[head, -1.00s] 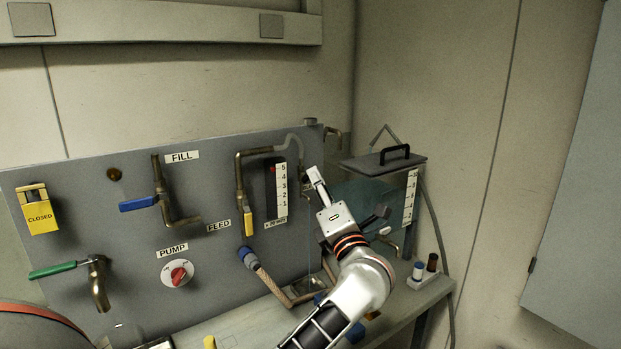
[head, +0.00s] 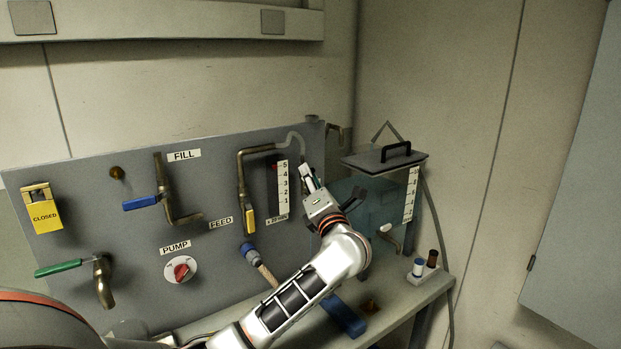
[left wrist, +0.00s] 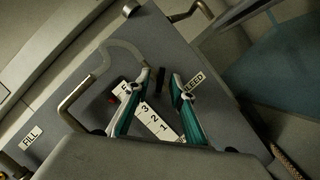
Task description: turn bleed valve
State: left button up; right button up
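My left gripper (head: 331,184) is raised in front of the right end of the grey panel (head: 130,215), next to the scale strip. Its two fingers are spread and nothing is held between them. In the left wrist view the open fingers (left wrist: 160,80) point at the panel, on either side of a small dark upright piece beside the BLEED label (left wrist: 194,82). This piece may be the bleed valve, but its shape is too dark to be sure. In the head view the gripper hides this spot. My right gripper is not in view.
The numbered scale (head: 283,190) and a bent brass pipe (head: 240,175) are left of the gripper. A clear tank with a black-handled lid (head: 385,160) stands close on the right. The blue FILL handle (head: 140,203) is farther left.

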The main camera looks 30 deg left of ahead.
pick_arm(q)
grip_shut()
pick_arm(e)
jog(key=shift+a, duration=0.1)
pick_arm(q)
jog(key=shift+w+d+f+n+g+y+b, duration=0.1)
jog(key=shift+n+g+y+b, duration=0.35)
jog(key=shift+n+b, duration=1.15)
jog(key=shift+f+n+g+y+b, duration=0.1)
jog(key=shift+n+g+y+b, duration=0.2)
jog(key=shift+n+y+b, duration=0.85)
jog(key=shift+w+d+n+g+y+b, duration=0.1)
jog(key=shift+n+g+b, duration=0.25)
jog(key=shift+n+b, duration=1.7)
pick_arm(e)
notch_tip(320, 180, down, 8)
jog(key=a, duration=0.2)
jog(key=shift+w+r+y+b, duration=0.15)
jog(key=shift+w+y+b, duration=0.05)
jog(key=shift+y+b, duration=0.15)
pick_arm(q)
jog(key=shift+m, duration=0.4)
